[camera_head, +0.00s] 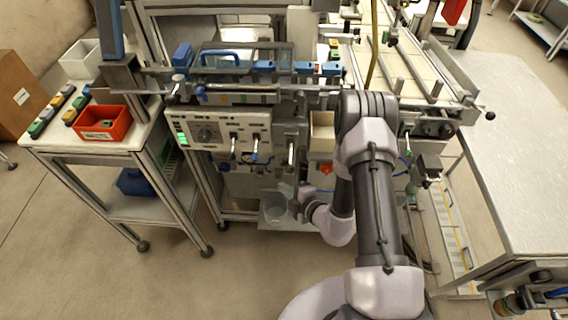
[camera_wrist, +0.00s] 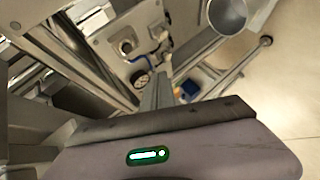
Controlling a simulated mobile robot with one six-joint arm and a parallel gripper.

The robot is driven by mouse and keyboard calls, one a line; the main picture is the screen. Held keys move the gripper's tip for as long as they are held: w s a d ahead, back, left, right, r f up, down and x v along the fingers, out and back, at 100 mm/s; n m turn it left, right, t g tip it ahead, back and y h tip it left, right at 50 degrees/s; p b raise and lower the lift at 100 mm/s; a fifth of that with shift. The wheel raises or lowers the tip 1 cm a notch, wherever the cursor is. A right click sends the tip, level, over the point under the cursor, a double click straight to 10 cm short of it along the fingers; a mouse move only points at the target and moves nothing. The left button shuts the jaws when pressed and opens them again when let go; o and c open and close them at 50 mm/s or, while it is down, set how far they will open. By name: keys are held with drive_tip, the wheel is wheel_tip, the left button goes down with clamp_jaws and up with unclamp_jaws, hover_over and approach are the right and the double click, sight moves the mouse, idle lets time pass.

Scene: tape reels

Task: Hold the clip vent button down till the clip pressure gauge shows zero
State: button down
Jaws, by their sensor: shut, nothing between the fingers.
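A small round white-faced gauge (camera_wrist: 141,79) shows in the wrist view, on the machine beyond my gripper. Its needle is too small to read, and I cannot tell whether it is the clip pressure gauge. I cannot pick out the clip vent button for sure in either view. My gripper (camera_wrist: 156,92) is shut and empty, pointing toward the machine. In the head view my gripper (camera_head: 302,196) is low in front of the machine, partly hidden by my wrist.
A control panel (camera_head: 215,135) with a green display and levers is on the machine front. A clear container (camera_head: 274,209) stands low near my gripper. A red bin (camera_head: 103,123) is on the left table. The right table (camera_head: 520,130) is bare.

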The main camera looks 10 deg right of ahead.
drive_tip(key=w+d, duration=0.1)
drive_tip(key=w, duration=0.5)
drive_tip(key=shift+d, duration=0.3)
idle(1.7)
drive_tip(key=shift+w+d, duration=0.1)
drive_tip(key=shift+w, duration=0.25)
drive_tip(key=shift+w+d, duration=0.1)
drive_tip(key=shift+w, duration=0.25)
idle(0.7)
drive_tip(key=shift+s, duration=0.15)
drive_tip(key=shift+s+a, duration=0.2)
drive_tip(key=shift+s, duration=0.4)
drive_tip(key=s, duration=0.2)
drive_tip(key=s+a+p, duration=0.1)
drive_tip(key=s, duration=0.2)
drive_tip(key=shift+a, duration=0.15)
